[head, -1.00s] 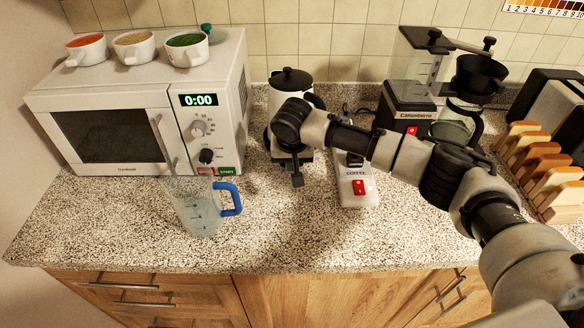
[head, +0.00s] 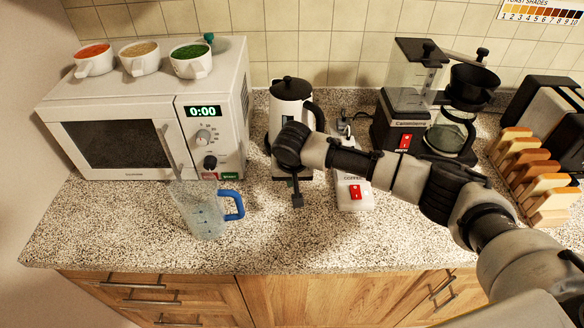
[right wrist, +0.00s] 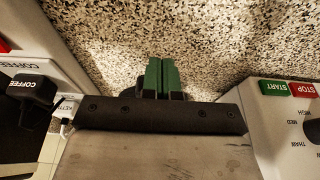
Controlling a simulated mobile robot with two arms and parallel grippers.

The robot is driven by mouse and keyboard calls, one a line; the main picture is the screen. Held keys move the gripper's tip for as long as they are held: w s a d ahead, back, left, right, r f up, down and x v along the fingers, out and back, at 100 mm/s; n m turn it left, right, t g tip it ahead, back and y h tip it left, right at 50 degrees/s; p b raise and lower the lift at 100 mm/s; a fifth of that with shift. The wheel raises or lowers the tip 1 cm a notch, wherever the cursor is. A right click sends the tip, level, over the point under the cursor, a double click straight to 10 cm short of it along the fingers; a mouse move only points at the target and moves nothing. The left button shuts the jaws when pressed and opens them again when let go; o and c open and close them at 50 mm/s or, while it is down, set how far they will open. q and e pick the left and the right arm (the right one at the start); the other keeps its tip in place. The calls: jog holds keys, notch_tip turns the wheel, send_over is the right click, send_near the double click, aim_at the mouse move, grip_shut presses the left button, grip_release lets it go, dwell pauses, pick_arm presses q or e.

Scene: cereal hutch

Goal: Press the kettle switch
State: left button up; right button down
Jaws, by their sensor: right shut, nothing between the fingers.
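The white kettle (head: 287,104) with a black lid and handle stands behind my right gripper, partly covered by my arm. My right gripper (head: 297,203) is shut and empty, pointing down over the counter in front of the kettle. Its green fingertips (right wrist: 157,78) are pressed together in the right wrist view. A white power strip (head: 346,204) with a red switch (head: 355,191) lies to the right of the gripper, partly behind my arm. A label starting "KETT" (right wrist: 66,105) shows in the wrist view. I cannot make out a switch on the kettle. My left gripper is not in view.
The microwave (head: 120,145) with several cups on top stands left. A clear jug (head: 205,215) with a blue handle stands in front of it. A coffee maker (head: 404,120) and a toast rack (head: 530,175) are right. The front counter (head: 300,240) is clear.

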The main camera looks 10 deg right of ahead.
jog(key=b+v, duration=0.1)
jog(key=v, duration=0.9)
jog(key=shift+r, duration=0.35)
